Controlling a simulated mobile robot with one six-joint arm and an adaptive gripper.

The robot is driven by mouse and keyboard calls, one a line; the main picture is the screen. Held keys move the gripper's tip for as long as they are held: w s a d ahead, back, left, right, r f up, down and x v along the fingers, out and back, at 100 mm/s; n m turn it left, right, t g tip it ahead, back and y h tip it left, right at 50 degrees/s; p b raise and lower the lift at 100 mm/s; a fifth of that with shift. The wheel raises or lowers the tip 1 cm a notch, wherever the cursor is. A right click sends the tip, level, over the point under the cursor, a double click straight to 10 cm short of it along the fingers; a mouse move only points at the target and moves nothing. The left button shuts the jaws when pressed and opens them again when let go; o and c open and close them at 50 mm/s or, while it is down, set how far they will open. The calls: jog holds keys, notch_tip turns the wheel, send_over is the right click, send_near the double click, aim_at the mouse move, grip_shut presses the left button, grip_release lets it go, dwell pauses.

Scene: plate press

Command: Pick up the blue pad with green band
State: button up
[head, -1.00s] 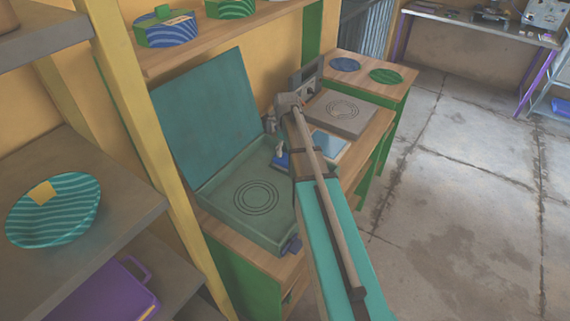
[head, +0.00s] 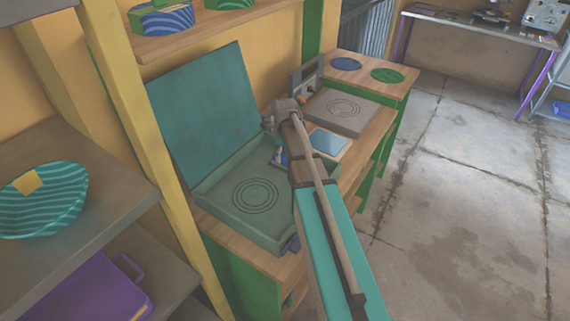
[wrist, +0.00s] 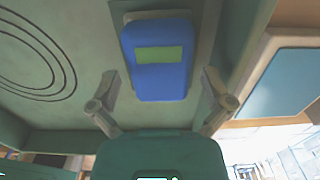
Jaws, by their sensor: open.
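The blue pad with a green band (wrist: 160,82) shows in the wrist view, straight ahead of my gripper (wrist: 161,77). It sits on a grey-green mount at the edge of the green press. My gripper is open, with one finger on each side of the pad's near end and a gap visible on both sides. Nothing is held.
A blue square panel (head: 328,142) lies right of the press, with a grey ringed plate (head: 341,112) beyond it. A yellow post (head: 150,150) and a shelf with a striped teal bowl (head: 45,205) stand at left. The floor at right is clear.

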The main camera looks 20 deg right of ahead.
jog(key=shift+f, duration=0.55)
jog(key=shift+c, duration=0.3)
jog(key=c, duration=1)
jog(key=shift+r, duration=0.2)
jog(key=shift+r+p, duration=0.85)
jog(key=shift+r, duration=0.1)
jog(key=s+d+r+p, duration=0.4)
jog(key=s+r+p, duration=0.6)
jog(key=s, duration=0.3)
jog(key=shift+s+r+p, duration=0.2)
jog(key=shift+r+p, duration=0.2)
jog(key=shift+p, duration=0.05)
